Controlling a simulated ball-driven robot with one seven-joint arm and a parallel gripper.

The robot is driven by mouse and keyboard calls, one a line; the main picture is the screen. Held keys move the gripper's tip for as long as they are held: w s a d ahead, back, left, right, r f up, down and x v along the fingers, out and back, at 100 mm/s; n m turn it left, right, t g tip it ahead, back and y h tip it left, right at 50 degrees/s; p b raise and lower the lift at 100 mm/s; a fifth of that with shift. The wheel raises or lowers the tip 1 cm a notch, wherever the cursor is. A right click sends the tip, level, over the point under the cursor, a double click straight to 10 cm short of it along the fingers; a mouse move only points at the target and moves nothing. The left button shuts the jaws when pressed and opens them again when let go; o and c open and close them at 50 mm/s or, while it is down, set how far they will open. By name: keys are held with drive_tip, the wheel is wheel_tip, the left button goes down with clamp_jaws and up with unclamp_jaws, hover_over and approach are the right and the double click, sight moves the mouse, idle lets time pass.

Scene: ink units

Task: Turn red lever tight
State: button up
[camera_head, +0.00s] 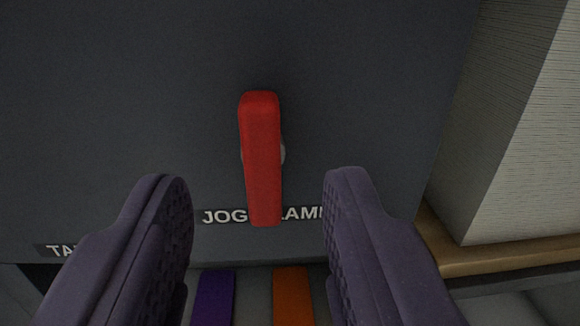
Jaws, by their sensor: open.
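The red lever (262,160) is on the dark grey panel in the middle of the view. It points nearly straight up and down in the picture, and its lower end covers part of a white-lettered label. A pale round mount shows behind its middle. My gripper (258,190) is open, with one dark purple finger on each side of the lever's lower part in the picture. Neither finger appears to touch the lever. The gap in depth between fingers and lever is hard to tell.
The dark grey panel (130,90) fills most of the view. Below it show a purple strip (214,297) and an orange strip (292,295). At the right a pale ribbed block (510,130) stands on a wooden ledge (500,254).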

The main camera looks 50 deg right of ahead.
sight(260, 144)
drive_tip(key=b+x, duration=0.1)
drive_tip(key=x, duration=0.3)
drive_tip(key=shift+d+f+b, duration=0.1)
drive_tip(key=shift+f+b, duration=0.1)
drive_tip(key=shift+b, duration=0.15)
drive_tip(key=shift+w+d+r, duration=0.15)
drive_tip(key=shift+w+d, duration=0.15)
drive_tip(key=shift+w, duration=0.05)
clamp_jaws()
